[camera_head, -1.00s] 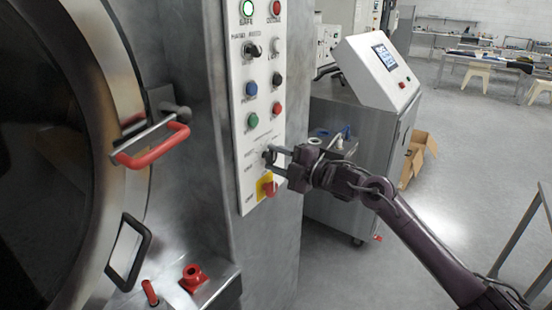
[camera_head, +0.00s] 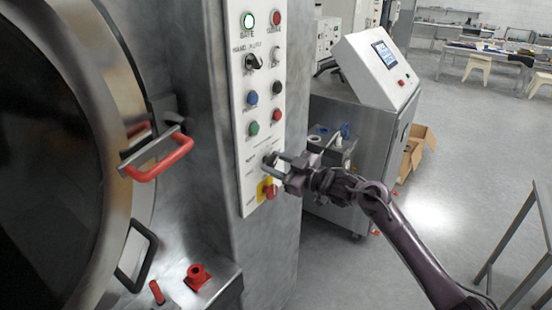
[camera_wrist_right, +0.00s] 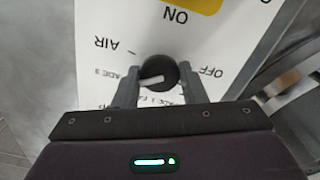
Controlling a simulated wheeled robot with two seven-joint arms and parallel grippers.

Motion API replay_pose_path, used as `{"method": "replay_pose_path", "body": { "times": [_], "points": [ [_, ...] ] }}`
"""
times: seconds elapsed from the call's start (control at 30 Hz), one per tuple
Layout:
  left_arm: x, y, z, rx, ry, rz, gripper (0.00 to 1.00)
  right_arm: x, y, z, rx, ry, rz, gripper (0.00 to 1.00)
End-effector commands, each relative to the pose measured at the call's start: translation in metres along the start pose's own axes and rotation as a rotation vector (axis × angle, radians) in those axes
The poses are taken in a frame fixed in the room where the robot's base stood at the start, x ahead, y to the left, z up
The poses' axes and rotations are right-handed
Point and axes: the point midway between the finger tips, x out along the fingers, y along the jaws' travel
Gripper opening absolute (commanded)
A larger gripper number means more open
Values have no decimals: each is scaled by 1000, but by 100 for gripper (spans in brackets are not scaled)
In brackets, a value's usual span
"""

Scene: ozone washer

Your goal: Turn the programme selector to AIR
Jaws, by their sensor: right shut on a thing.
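The programme selector is a round black knob (camera_wrist_right: 158,74) with a white pointer line, low on the white control panel (camera_head: 242,95). In the right wrist view the lettering is upside down. The pointer aims left and slightly down, below the AIR mark and towards a label reading roughly GRADE 3, partly hidden by a finger. OFF is on the right. My right gripper (camera_wrist_right: 160,90) has a finger on each side of the knob and is shut on it; in the head view the gripper (camera_head: 276,167) meets the panel from the right. My left gripper is not in view.
A red rotary switch on a yellow plate (camera_head: 266,188) sits just below the selector. Coloured buttons and smaller switches are above. A red door handle (camera_head: 160,160) juts out at left. A steel cabinet with a screen (camera_head: 385,55) stands behind my right arm.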

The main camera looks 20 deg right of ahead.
Motion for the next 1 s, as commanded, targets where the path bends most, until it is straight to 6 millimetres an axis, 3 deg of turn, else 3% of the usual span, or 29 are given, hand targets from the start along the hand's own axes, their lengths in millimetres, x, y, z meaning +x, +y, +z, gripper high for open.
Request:
{"method": "replay_pose_path", "body": {
  "times": [0.5, 1.0],
  "points": [
    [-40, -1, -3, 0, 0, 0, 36, 0, -1, 0, 476, -6, -2, 15],
    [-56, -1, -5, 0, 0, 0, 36, 0, -3, 3, 717, -9, -2, 15]
  ]
}}
